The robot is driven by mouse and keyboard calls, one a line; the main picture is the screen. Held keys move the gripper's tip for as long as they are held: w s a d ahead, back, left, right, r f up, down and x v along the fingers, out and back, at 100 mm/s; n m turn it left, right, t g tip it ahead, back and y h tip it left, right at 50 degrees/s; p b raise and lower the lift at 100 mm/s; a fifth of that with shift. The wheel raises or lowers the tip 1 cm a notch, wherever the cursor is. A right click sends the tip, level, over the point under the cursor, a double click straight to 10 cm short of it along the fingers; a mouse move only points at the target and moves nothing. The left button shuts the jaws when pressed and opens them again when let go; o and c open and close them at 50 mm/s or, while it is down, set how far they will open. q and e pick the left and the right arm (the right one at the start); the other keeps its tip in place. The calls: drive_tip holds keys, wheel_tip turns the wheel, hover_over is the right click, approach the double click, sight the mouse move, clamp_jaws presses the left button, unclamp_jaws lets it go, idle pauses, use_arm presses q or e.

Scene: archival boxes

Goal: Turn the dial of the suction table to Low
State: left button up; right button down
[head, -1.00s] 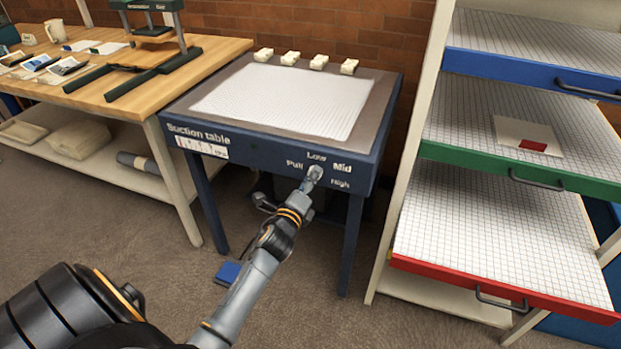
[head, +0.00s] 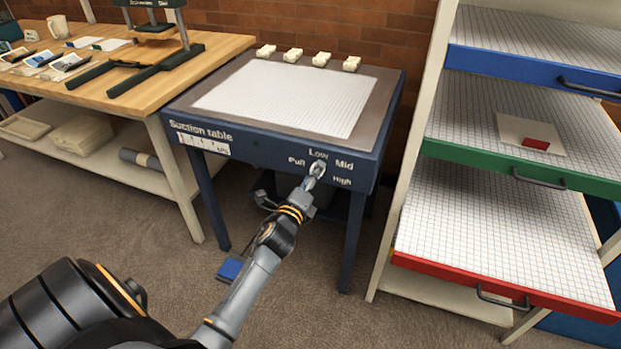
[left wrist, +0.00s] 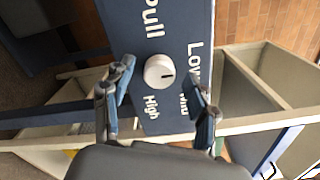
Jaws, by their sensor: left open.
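The suction table (head: 270,148) is dark blue with a white gridded top. Its small round white dial (head: 317,169) is on the front panel, with Pull, Low, Mid and High printed around it. My left gripper (head: 313,178) is right in front of the dial. In the left wrist view the dial (left wrist: 159,71) lies between and beyond the spread fingers of the open left gripper (left wrist: 161,108). They appear apart from it. The dial's dark mark points right, toward the Low side; its exact setting is hard to tell. My right gripper is not in view.
Several small pale blocks (head: 293,55) line the table's back edge. A rack with blue, green and red trays (head: 500,283) stands close on the right. A wooden workbench (head: 215,52) with a press stands on the left. A blue pedal (head: 231,269) is on the floor.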

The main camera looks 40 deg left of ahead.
use_arm(q)
drive_tip(key=v, duration=1.2)
